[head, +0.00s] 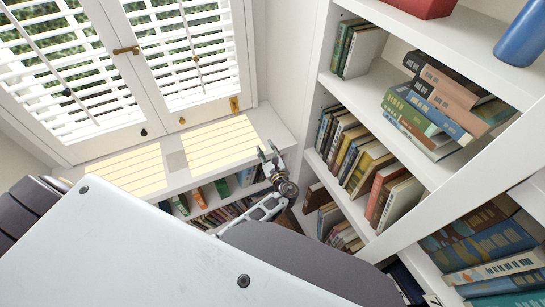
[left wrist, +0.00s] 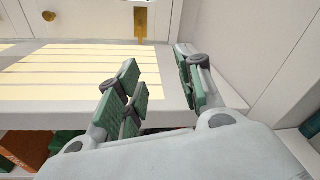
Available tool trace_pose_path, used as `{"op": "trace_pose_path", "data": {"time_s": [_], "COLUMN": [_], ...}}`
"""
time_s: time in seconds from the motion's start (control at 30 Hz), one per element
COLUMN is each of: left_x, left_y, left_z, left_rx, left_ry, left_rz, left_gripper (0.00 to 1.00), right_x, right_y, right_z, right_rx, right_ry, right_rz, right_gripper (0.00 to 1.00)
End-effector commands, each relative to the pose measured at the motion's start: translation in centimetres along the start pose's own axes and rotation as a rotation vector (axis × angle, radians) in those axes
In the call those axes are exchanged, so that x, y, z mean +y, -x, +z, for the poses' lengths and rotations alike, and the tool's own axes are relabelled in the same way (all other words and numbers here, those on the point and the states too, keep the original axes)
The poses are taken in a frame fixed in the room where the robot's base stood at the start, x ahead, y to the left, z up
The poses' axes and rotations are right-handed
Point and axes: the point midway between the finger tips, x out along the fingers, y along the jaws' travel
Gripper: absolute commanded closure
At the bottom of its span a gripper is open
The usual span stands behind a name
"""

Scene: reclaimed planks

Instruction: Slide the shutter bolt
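White louvred shutters (head: 150,90) stand closed over the window. A brass bolt-like fitting (head: 126,50) lies across their meeting edges. A small upright brass fitting (head: 234,104) sits at the lower right corner of the right shutter; it also shows in the left wrist view (left wrist: 140,24). I cannot tell which of the two is the task's bolt. My left gripper (head: 268,151) is in front of the sill's right end, below and apart from the corner fitting. In the left wrist view its green-padded fingers (left wrist: 160,80) are apart with nothing between them. My right gripper is not in view.
A brass knob (head: 182,121) and a dark knob (head: 144,132) are on the shutters' lower rails. The sunlit sill (head: 256,130) is clear. Books fill the shelf below it, and a tall white bookcase (head: 395,75) stands close on the right.

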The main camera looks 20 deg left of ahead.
Motion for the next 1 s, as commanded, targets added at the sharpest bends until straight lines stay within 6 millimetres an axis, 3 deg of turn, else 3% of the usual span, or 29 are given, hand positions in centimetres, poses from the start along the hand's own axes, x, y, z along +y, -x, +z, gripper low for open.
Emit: {"op": "trace_pose_path", "data": {"time_s": [0.5,1.0], "left_x": [-0.4,-0.4], "left_y": [0.4,0.4], "left_z": [-4.3,-4.7], "left_rx": [0.173,0.187], "left_ry": [0.246,0.265], "left_rz": [-0.019,-0.018], "left_gripper": [0.63,0.63], "right_x": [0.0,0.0], "right_y": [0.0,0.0], "right_z": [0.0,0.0], "right_rx": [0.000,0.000], "right_ry": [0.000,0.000], "right_rz": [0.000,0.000], "right_gripper": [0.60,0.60]}}
